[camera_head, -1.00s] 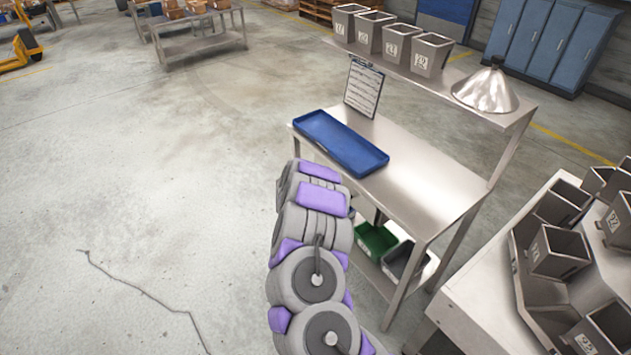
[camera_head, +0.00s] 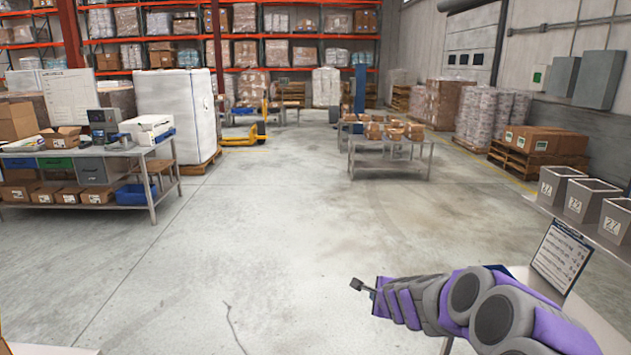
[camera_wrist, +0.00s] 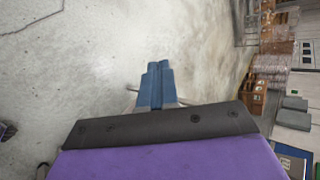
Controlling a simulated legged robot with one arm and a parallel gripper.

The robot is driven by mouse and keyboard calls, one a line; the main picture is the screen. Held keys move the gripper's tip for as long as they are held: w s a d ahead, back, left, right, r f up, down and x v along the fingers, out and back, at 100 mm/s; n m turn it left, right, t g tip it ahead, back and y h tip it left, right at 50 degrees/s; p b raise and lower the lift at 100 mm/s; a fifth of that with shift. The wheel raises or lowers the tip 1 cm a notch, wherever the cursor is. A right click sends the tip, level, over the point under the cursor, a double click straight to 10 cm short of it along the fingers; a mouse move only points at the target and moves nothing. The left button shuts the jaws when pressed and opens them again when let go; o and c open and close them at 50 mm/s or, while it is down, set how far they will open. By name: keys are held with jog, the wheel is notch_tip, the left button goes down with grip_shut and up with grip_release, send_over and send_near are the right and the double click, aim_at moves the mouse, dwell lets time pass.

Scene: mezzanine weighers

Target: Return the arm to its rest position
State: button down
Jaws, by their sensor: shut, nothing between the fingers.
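My arm, purple and grey, reaches in from the lower right of the head view and points left. My gripper (camera_head: 357,284) is a small dark tip at its end, over open floor. In the wrist view, my gripper (camera_wrist: 158,68) shows two blue fingers side by side, shut, with nothing between them. Bare concrete floor lies beyond them. My arm hides part of the steel bench (camera_head: 597,325) at the lower right.
A packing table (camera_head: 90,155) is at left, and a low steel table with boxes (camera_head: 390,155) stands further back. The middle floor (camera_head: 260,230) is clear.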

jog(key=s+a+r+n+g+y, duration=0.2)
jog(key=s+a+r+n+y, duration=0.2)
jog(key=s+a+r+n, duration=0.45)
jog(key=s+a+n+g, duration=0.3)
jog(key=s+n+g, duration=0.15)
jog(key=s, duration=1.05)
jog(key=s+d+f+n+g+h, duration=0.1)
jog(key=s+d+n, duration=0.1)
jog(key=s, duration=0.7)
jog(key=s+d+f+n+g+h, duration=0.1)
jog(key=s+d, duration=0.4)
jog(key=s, duration=0.5)
jog(key=s+d+f+n+g+h, duration=0.1)
jog(key=s+d+n+g+h, duration=0.2)
jog(key=s, duration=0.6)
jog(key=shift+s+d+f+n, duration=0.25)
jog(key=shift+s+d+n, duration=0.05)
jog(key=shift+s+n, duration=0.1)
jog(key=shift+g, duration=0.25)
